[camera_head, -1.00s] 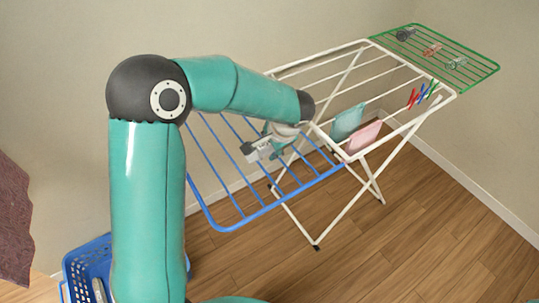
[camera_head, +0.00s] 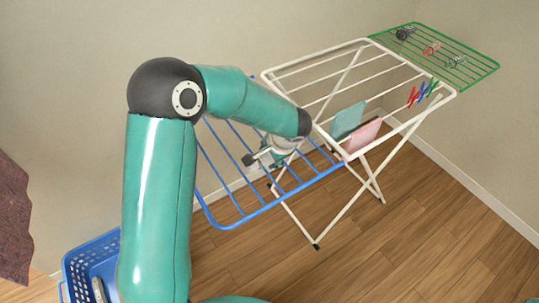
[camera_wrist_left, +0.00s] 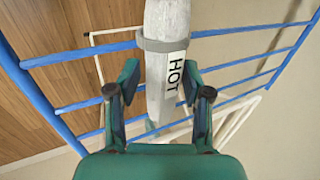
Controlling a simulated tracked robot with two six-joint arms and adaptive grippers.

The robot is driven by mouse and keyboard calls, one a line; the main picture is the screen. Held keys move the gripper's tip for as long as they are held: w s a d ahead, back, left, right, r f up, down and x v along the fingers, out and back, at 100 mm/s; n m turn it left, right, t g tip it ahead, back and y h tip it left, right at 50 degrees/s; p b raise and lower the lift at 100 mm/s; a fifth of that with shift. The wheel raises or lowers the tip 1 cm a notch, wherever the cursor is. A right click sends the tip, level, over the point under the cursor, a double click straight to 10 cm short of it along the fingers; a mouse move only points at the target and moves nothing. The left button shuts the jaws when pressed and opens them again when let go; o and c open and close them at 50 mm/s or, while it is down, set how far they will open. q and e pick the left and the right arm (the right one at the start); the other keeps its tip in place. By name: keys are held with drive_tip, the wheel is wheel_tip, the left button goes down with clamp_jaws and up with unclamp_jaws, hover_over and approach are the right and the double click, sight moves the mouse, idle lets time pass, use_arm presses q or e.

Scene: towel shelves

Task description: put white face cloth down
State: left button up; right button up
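No white face cloth can be made out for certain. My left gripper (camera_head: 264,157) hangs over the rack's blue wing (camera_head: 270,205), partly hidden by its arm in the head view. In the left wrist view, the fingers (camera_wrist_left: 160,78) stand apart. A long pale grey thing marked HOT (camera_wrist_left: 164,85) runs between them, in front of the blue bars; I cannot tell whether a finger touches it. A teal cloth (camera_head: 348,121) and a pink cloth (camera_head: 364,137) hang on the white rack (camera_head: 318,85). My right gripper is out of view.
The green wing (camera_head: 455,62) holds small items at the far right. Several clothespegs (camera_head: 422,94) sit on the rack's right side. A blue basket (camera_head: 90,262) stands at lower left, and dark reddish fabric (camera_head: 14,220) is at the left edge.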

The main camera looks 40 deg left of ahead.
use_arm(q)
drive_tip(key=shift+f, duration=0.15)
idle(0.3)
drive_tip(key=shift+r+p, duration=0.35)
drive_tip(key=shift+p, duration=0.05)
drive_tip(key=shift+d+r, duration=0.1)
drive_tip(key=shift+r, duration=0.15)
drive_tip(key=b+v, duration=0.1)
drive_tip(key=v, duration=1)
drive_tip(key=shift+r, duration=0.15)
